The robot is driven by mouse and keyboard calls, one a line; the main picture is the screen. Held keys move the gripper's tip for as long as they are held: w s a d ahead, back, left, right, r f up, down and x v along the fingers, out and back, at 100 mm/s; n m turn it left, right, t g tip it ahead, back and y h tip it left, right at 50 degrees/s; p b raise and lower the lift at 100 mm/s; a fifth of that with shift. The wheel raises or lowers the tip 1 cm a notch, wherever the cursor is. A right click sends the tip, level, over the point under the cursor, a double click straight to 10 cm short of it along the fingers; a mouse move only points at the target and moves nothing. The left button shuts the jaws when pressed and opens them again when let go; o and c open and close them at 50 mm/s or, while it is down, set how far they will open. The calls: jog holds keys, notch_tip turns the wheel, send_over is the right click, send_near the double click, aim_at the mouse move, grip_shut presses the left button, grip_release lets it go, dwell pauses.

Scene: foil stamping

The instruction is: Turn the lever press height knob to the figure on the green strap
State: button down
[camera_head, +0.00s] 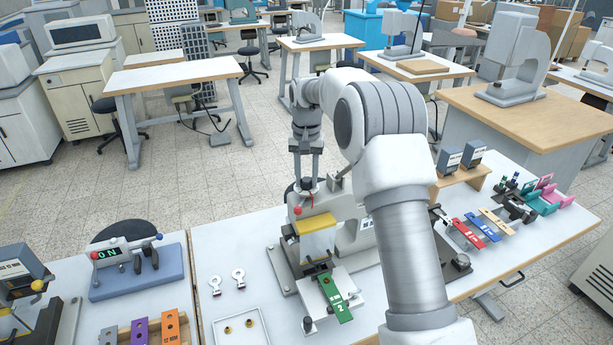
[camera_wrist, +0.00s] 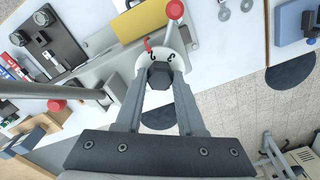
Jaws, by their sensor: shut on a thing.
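The lever press (camera_head: 318,228) stands on the front table, with a yellow block on its front. Its height knob (camera_wrist: 160,75) is a dark faceted knob on a white dial plate (camera_wrist: 146,62) with black marks and a red pointer; the figures are too small to read surely. My gripper (camera_head: 307,181) points down at the press top from above. In the wrist view its two fingers (camera_wrist: 161,82) are shut on the knob's sides. The green strap (camera_head: 334,298) lies on the press bed, tilted in the picture, with white print in which a 2 shows.
Two metal key-shaped pieces (camera_head: 238,279) and a white tray (camera_head: 240,328) lie left of the press. Red and blue straps (camera_head: 469,233) lie on the right. My arm hides part of the table.

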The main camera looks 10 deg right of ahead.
aim_at(307, 179)
jog(key=c, duration=0.5)
grip_release()
notch_tip(307, 179, up, 18)
jog(key=shift+f+p, duration=0.25)
jog(key=shift+p, duration=0.2)
